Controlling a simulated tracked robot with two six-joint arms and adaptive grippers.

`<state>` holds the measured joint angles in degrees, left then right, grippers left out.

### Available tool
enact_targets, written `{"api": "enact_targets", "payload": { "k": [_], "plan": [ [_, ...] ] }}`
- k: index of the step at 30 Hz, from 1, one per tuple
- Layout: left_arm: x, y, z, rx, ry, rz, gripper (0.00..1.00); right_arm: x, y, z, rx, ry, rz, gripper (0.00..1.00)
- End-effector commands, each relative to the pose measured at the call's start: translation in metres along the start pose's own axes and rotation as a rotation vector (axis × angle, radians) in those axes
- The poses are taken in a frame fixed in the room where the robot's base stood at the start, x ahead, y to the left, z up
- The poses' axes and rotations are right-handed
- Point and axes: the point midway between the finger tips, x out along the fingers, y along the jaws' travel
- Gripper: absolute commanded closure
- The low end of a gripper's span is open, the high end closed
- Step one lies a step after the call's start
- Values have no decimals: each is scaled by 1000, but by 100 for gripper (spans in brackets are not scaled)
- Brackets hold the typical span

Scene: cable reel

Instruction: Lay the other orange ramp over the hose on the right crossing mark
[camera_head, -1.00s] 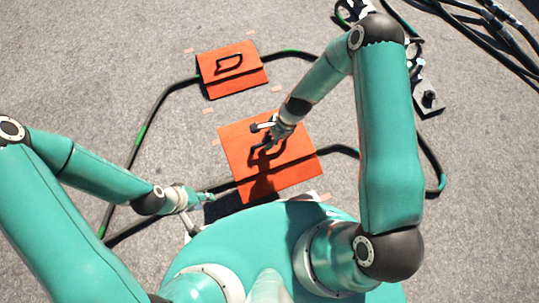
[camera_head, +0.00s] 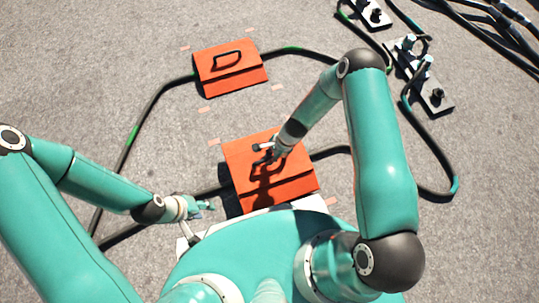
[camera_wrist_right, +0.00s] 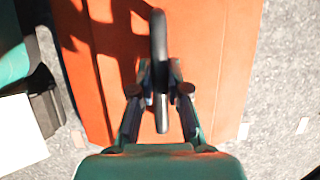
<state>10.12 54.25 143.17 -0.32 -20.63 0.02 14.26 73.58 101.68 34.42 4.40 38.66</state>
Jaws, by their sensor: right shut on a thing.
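The near orange ramp (camera_head: 293,189) lies across the line of the black hose (camera_head: 330,153), which comes out from both its left and right sides. I cannot tell whether the ramp rests on the ground or is slightly above it. My right gripper (camera_head: 266,154) is shut on the ramp's dark handle (camera_wrist_right: 159,70), which stands between the fingers in the right wrist view (camera_wrist_right: 160,95). The other orange ramp (camera_head: 240,78) lies over the hose farther back, its handle up. My left gripper (camera_head: 203,208) is low, left of the near ramp; its finger opening is unclear.
Small pale tape marks lie around the ramps, such as one left of the near ramp (camera_head: 214,141) and one at its lower right (camera_head: 331,201). Grey fitting plates (camera_head: 420,75) and thick dark cables (camera_head: 485,40) are at upper right.

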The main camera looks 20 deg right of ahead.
Motion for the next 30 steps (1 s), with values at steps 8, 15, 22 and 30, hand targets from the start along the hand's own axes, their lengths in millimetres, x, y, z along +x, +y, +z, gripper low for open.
{"api": "enact_targets", "payload": {
  "k": [8,15,22,30],
  "plan": [
    [10,-3,0,0,0,0,60,16,0,-7,1,0,-1,100],
    [21,-8,0,0,0,0,60,41,1,-17,0,0,-1,100],
    [21,-7,0,0,0,0,60,42,1,-18,1,2,-3,100],
    [21,-8,0,0,0,0,60,43,2,-18,2,2,-1,60]
  ]
}}
